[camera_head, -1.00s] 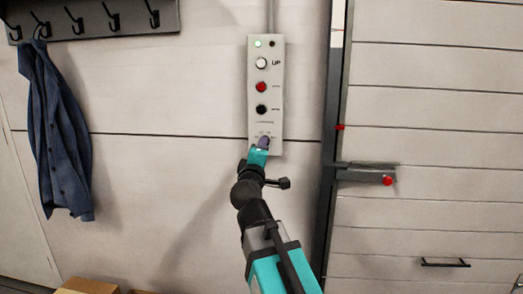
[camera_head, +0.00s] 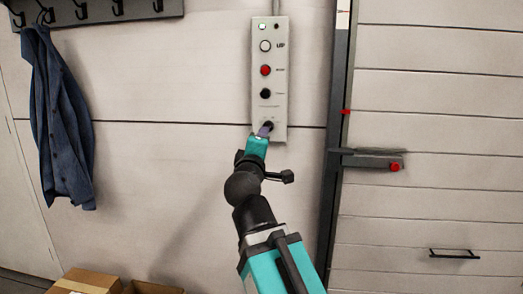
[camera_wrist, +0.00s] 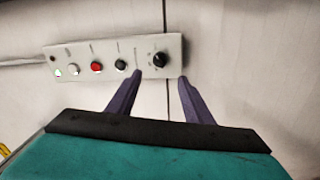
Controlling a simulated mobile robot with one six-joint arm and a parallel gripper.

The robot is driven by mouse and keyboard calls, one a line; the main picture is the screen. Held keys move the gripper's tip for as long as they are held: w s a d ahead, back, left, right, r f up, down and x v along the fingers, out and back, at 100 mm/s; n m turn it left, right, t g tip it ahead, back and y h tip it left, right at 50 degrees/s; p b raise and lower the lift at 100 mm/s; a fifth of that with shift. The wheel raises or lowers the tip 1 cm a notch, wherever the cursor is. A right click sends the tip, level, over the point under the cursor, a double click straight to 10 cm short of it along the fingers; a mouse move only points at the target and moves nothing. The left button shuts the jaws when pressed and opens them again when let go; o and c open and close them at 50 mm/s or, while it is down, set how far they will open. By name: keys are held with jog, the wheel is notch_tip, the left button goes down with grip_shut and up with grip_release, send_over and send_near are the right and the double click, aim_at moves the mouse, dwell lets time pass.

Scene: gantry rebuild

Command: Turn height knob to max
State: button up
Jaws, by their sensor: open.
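A pale control panel (camera_head: 281,108) hangs on the wall, and it also shows in the wrist view (camera_wrist: 75,54). The black height knob (camera_wrist: 159,59) sits at the panel's end, which is its bottom in the head view, where the knob (camera_head: 269,125) is partly hidden by my gripper. My gripper (camera_wrist: 160,79) has two purple fingers, spread apart and empty. In the wrist view the knob shows just beyond the gap between the fingertips. In the head view the fingertips (camera_head: 264,131) overlap the knob's lower left. I cannot tell the knob's setting or any contact.
Above the knob are a white UP button (camera_head: 265,46), a red button (camera_head: 265,70) and a black button (camera_head: 265,93). A latch with a red end (camera_head: 394,167) is on the right. A blue jacket (camera_head: 62,125) hangs left. A cardboard box (camera_head: 85,281) lies below.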

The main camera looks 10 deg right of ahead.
jog(key=shift+s+a+f+b, duration=0.1)
jog(key=shift+s+a+b, duration=0.1)
jog(key=shift+s+b, duration=0.4)
